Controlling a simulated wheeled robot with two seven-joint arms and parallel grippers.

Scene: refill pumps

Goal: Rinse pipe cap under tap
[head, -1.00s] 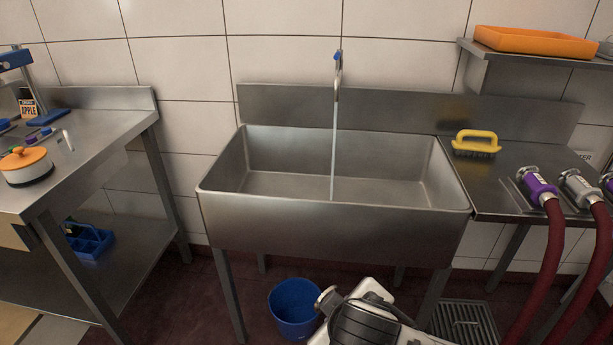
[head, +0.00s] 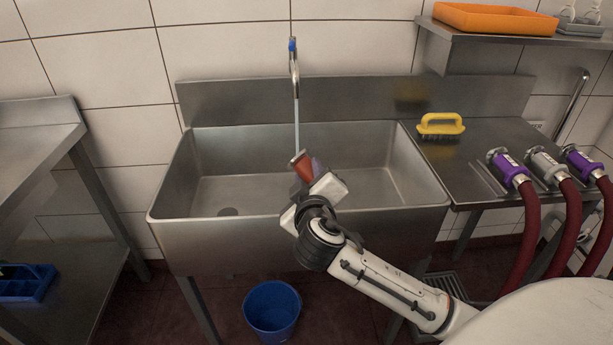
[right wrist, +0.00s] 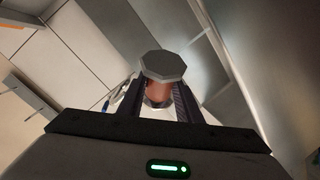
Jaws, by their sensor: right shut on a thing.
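The pipe cap (head: 302,167) is reddish-brown with a grey end, and my right gripper (head: 312,174) is shut on it over the sink. In the right wrist view the cap's grey many-sided end (right wrist: 163,66) shows between the two dark fingers. The tap (head: 294,68) has a blue tip and a curved spout at the back wall. Its water stream (head: 297,128) runs down and meets the top of the cap in the picture; no stream shows below it. My left gripper is out of view.
The steel sink (head: 180,190) is empty, with its front rim below my right gripper. A yellow brush (head: 440,124) lies on the right drainboard, near several hose couplings (head: 506,166). An orange tray (head: 495,18) is on the shelf. A blue bucket (head: 272,310) stands under the sink.

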